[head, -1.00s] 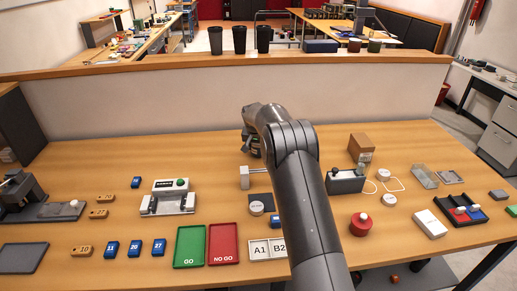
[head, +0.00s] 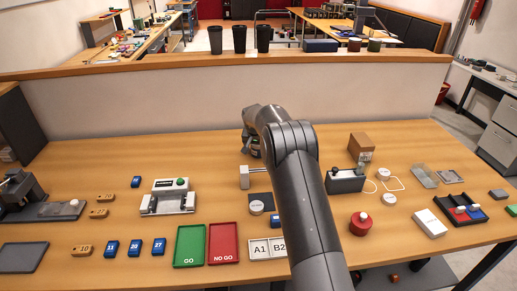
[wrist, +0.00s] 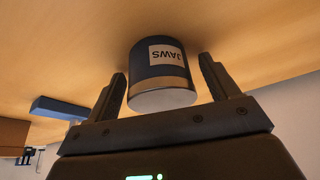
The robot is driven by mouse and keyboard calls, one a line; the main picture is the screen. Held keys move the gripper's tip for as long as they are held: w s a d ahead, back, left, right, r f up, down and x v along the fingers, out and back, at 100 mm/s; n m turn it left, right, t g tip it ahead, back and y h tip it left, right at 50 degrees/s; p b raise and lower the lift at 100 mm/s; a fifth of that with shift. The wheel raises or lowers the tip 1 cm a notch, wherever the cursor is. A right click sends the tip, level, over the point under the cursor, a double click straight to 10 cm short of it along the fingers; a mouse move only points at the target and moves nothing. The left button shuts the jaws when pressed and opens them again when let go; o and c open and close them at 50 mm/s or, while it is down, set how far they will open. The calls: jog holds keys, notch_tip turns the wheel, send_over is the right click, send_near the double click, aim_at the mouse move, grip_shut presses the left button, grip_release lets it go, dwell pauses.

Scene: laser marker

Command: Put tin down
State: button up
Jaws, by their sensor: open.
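The tin (wrist: 160,84) is a dark cylinder with a pale band, a light end face and a white label reading JAWS, upside down in the wrist view. It stands against the wooden surface (wrist: 255,45). My gripper (wrist: 163,66) is open, with one finger on each side of the tin. A gap shows at the right finger; the left finger is close to the tin, and I cannot tell if it touches. In the head view my gripper (head: 250,143) is at the back of the bench, mostly behind my arm, and the tin cannot be made out.
A blue block (wrist: 60,108) lies left in the wrist view. In the head view, a grey clamp-like block (head: 250,178), a white fixture (head: 168,197) and a brown box (head: 361,147) stand nearby. A low partition (head: 140,105) runs behind. The bench left of my gripper is clear.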

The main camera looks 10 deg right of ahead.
jog(key=s+d+r, duration=0.1)
jog(key=s+r, duration=0.6)
jog(key=r, duration=0.3)
jog(key=s+r, duration=0.7)
jog(key=r, duration=0.4)
jog(key=s+d+r+n, duration=0.1)
jog(key=s+r, duration=0.2)
jog(key=s, duration=0.5)
jog(key=s+d+r+n, duration=0.1)
jog(key=s+r, duration=0.3)
jog(key=s, duration=0.4)
jog(key=s+f, duration=0.2)
jog(key=s, duration=1.1)
jog(key=s+d+f+n+t+y, duration=0.1)
jog(key=s+f, duration=0.2)
jog(key=s, duration=1.1)
jog(key=shift+d+f+n, duration=0.3)
